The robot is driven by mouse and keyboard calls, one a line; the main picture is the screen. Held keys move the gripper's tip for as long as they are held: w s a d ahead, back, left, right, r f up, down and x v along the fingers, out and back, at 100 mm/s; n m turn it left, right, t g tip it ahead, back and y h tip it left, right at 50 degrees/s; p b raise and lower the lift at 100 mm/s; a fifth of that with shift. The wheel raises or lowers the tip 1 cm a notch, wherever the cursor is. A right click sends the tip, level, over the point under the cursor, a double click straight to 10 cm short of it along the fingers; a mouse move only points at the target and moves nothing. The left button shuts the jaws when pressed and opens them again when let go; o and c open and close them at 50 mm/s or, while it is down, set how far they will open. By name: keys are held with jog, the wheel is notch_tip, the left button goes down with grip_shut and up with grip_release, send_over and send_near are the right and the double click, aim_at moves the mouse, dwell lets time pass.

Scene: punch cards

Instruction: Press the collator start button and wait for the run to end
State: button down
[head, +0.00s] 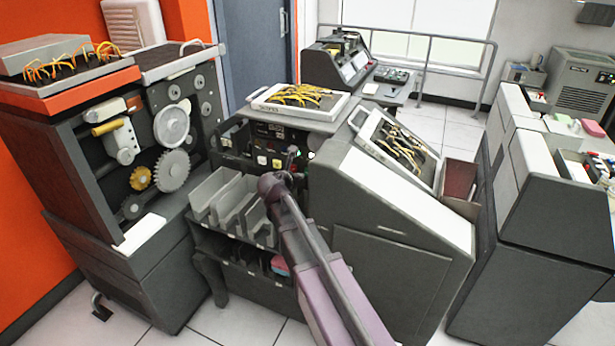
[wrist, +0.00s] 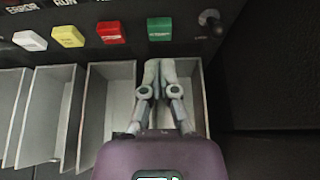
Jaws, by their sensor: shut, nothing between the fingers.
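The collator (head: 340,215) is the grey machine in the middle of the head view, with a control panel (head: 262,135) at its upper left. In the wrist view its button row holds a white button (wrist: 30,41), a yellow button (wrist: 68,36), a red button (wrist: 111,32) and a green button (wrist: 159,29). The label over the green one is not readable, so I cannot tell from it which is start. My gripper (wrist: 160,66) is shut and empty, with its fingertips just below the green button. I cannot tell whether they touch it. In the head view my arm mostly hides the gripper.
Open card pockets (wrist: 110,95) lie under the buttons, below my gripper. A toggle switch (wrist: 210,20) sticks out right of the green button. A sloped cover (head: 400,200) rises to the right. A machine with gears (head: 150,150) stands at left. Tiled floor (head: 445,125) shows behind.

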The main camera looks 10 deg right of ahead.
aim_at(305, 174)
jog(key=b+x, duration=0.2)
jog(key=x, duration=0.3)
jog(key=shift+w+d+f, duration=0.15)
jog(key=shift+w+d, duration=0.05)
jog(key=shift+w, duration=0.1)
